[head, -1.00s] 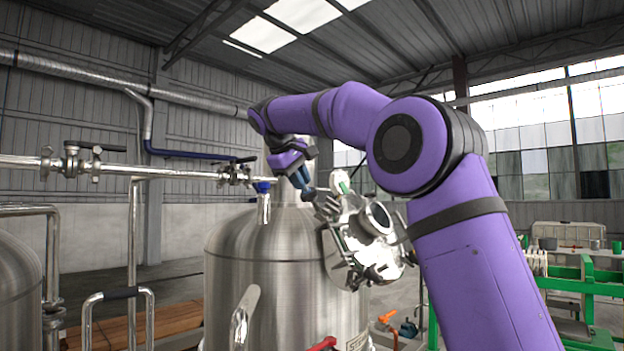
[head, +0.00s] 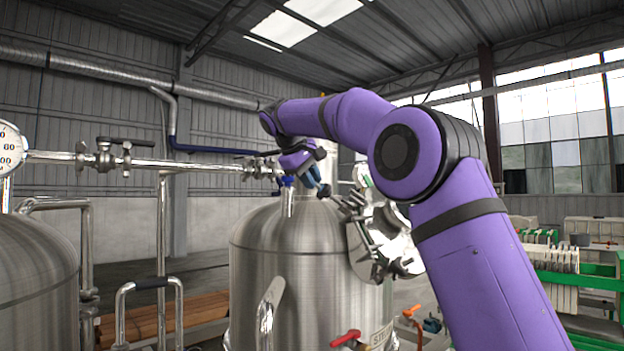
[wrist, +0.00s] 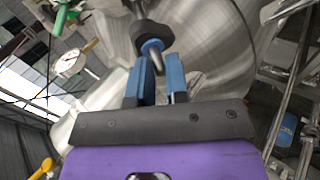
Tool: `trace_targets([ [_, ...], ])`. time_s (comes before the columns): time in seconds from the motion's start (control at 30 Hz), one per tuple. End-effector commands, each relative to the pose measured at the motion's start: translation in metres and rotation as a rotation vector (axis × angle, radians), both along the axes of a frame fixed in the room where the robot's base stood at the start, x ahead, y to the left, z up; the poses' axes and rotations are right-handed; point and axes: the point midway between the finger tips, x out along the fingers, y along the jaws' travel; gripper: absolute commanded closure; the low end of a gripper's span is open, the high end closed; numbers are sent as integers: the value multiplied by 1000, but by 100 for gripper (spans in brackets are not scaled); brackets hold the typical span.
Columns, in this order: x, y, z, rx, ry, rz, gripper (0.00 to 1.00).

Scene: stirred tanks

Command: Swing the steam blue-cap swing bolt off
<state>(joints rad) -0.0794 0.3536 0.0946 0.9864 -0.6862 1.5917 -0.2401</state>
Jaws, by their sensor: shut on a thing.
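My gripper (head: 317,179) is above the right shoulder of the steel tank (head: 285,235), beside the open-looking round hatch fitting (head: 385,240). In the wrist view my gripper (wrist: 155,66) has its two blue fingers closed about the grey stem of a swing bolt (wrist: 152,45). The bolt has a dark lobed knob and a blue collar, just beyond the fingertips. The knob also shows as a dark end (head: 325,191) in the head view. The bolt's lower end and hinge are hidden. A sign starting with "S" is partly seen on the tank.
A steel pipe with valves (head: 103,158) runs behind. A red-handled valve (head: 345,338) is low in front. Several other clamps crowd the hatch rim.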

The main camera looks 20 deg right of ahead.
Motion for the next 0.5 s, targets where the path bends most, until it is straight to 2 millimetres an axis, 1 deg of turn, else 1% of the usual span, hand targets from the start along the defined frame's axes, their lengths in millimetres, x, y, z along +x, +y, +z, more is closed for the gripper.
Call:
trace_targets([
  [0.03, 2, 3, -7, 6, 15, 5, 100],
  [0.1, 2, 3, -7, 6, 16, 4, 100],
  [0.13, 2, 3, -7, 6, 16, 4, 82],
  [0.17, 2, 3, -8, 7, 16, 4, 76],
  [0.2, 2, 3, -7, 6, 15, 4, 66],
  [0.23, 2, 3, -7, 5, 15, 3, 63],
  [0.5, 1, 2, -3, 2, 8, 1, 63],
])
